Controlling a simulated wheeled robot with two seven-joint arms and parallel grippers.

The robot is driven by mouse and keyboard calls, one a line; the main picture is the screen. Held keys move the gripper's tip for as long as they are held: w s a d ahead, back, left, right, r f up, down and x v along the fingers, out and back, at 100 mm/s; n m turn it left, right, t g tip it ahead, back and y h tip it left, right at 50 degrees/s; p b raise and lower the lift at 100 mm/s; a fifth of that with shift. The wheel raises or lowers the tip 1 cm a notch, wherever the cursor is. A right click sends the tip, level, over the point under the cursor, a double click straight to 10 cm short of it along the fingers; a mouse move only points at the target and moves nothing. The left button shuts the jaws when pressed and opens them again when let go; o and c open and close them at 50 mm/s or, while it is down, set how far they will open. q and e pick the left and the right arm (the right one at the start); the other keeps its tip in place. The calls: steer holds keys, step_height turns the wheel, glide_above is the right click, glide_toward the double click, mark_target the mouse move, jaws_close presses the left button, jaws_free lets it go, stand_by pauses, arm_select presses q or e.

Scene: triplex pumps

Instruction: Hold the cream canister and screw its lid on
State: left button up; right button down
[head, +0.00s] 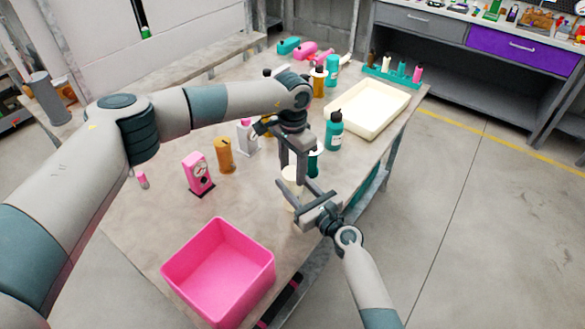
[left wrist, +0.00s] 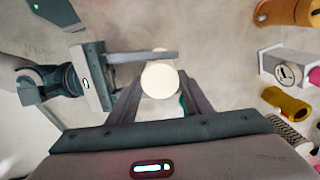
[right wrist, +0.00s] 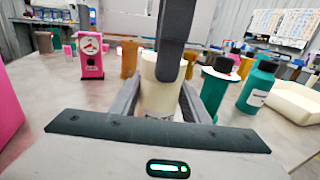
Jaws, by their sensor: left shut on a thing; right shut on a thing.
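The cream canister (head: 290,188) stands upright near the table's right edge, partly hidden by both grippers. It also shows in the right wrist view (right wrist: 163,98), between the fingers of my right gripper (right wrist: 163,92), which is shut on its body from the side. The round cream lid (left wrist: 160,80) shows from above in the left wrist view, at the canister's top. My left gripper (head: 293,168) points straight down and is shut on the lid. Its dark finger covers part of the canister in the right wrist view, so the seam between lid and body is hidden.
A pink bin (head: 218,268) is at the table's near end. A pink gauge box (head: 198,174), an orange canister (head: 224,155) and a teal bottle (head: 334,131) stand nearby. A cream tray (head: 368,108) lies farther back. The table left of the gauge box is mostly clear.

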arm_select(q)
steer(key=o, duration=1)
steer(key=shift+r, duration=2.25)
steer(key=shift+n, duration=0.3)
steer(key=shift+c, duration=0.4)
